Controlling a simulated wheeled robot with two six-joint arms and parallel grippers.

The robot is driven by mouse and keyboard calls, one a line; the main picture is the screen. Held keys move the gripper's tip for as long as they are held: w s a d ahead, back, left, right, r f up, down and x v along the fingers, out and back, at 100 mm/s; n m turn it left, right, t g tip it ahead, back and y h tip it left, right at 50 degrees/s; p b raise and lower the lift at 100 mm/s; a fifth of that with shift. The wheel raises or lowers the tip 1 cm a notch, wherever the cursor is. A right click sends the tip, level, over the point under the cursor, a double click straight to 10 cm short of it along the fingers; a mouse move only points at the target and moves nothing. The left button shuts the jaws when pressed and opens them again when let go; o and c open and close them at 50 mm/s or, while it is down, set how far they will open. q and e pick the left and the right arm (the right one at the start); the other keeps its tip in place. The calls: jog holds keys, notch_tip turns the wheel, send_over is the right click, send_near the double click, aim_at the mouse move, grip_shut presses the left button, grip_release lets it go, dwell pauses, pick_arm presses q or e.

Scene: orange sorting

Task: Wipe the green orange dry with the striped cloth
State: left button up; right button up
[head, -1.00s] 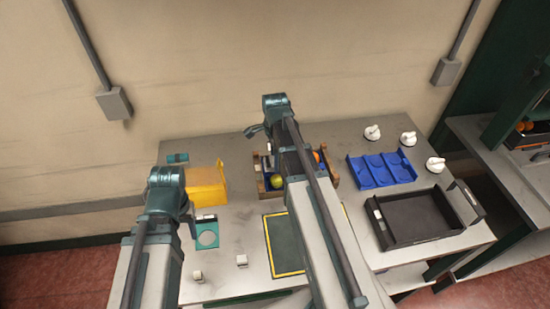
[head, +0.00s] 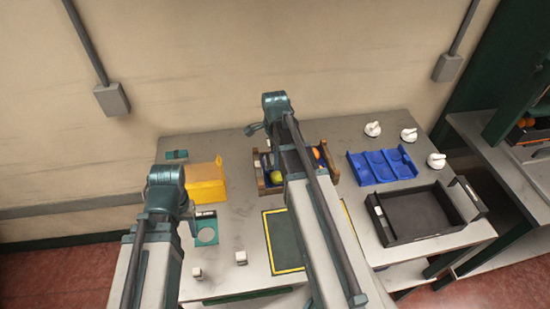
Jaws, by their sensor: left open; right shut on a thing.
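A green orange (head: 277,176) shows at the left part of a wooden crate (head: 262,190), just left of my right forearm. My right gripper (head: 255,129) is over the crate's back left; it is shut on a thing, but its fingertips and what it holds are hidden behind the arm. My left gripper (head: 190,220) is open, low over the left of the table, mostly hidden by its own wrist. I cannot make out the striped cloth.
A yellow box (head: 207,183) and a small teal thing (head: 177,155) stand at the left. A green mat with a yellow border (head: 283,240) lies in front. Right are a blue tray (head: 382,165), a black tray (head: 420,213) and several white knobbed things (head: 373,129).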

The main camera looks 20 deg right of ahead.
aim_at(277, 174)
pick_arm(q)
jog(key=shift+f+b, duration=2.1)
jog(key=shift+f, duration=0.3)
pick_arm(e)
jog(key=shift+d+f, duration=0.15)
jog(key=shift+f, duration=1.05)
jog(key=shift+d+f, duration=0.1)
jog(key=shift+f, duration=1.1)
pick_arm(q)
jog(key=shift+f+b, duration=0.55)
pick_arm(e)
jog(key=shift+s+f, duration=0.1)
jog(key=shift+f, duration=0.4)
jog(key=shift+d, duration=0.1)
jog(key=shift+s+d, duration=0.15)
jog(key=shift+d, duration=0.5)
pick_arm(q)
jog(key=shift+r, duration=0.1)
pick_arm(e)
jog(key=shift+a, duration=0.2)
jog(key=shift+w+a+r, duration=0.1)
jog(key=shift+w+a, duration=0.1)
jog(key=shift+a, duration=0.45)
jog(key=shift+w+a, duration=0.15)
jog(key=shift+a, duration=0.45)
jog(key=shift+d, duration=0.15)
